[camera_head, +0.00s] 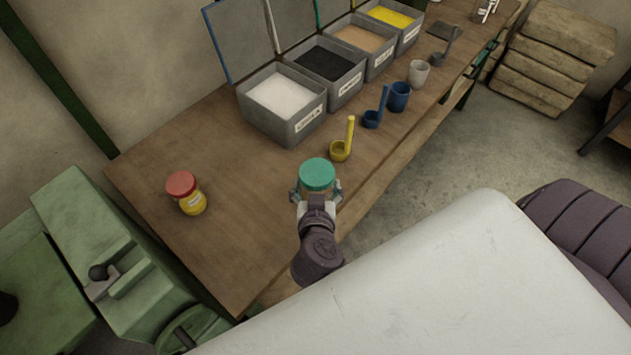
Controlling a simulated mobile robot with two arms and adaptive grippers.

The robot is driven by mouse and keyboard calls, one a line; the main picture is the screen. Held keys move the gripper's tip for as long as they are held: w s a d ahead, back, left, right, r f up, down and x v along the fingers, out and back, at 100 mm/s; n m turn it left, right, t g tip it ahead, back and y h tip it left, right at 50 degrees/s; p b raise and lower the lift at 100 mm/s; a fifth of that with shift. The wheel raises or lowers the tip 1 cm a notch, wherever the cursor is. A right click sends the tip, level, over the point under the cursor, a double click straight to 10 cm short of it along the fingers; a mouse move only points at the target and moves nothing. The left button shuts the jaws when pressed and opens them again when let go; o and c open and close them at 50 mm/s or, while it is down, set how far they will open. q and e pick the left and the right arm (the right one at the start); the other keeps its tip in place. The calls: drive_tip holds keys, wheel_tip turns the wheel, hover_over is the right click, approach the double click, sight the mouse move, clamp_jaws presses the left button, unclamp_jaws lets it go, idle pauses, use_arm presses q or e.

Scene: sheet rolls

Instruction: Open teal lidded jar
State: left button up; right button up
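The teal lidded jar (317,174) is in the middle of the head view, near the front edge of the wooden table. Its round teal lid is on. The jar seems upright, with its body mostly hidden under the lid and behind my gripper. My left gripper (317,192) comes up from below, with one finger on each side of the jar, and looks shut on it. The lid looks large, so the jar seems to be above the tabletop, but a gap cannot be seen. My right gripper is not in view.
A red-lidded yellow jar (187,192) stands left on the table (235,220). Open grey bins (283,105) of powders line the back. A yellow ladle (343,145), blue ladle (375,115), blue cup (399,97) and grey cup (419,73) stand near the front edge. The left tabletop is mostly clear.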

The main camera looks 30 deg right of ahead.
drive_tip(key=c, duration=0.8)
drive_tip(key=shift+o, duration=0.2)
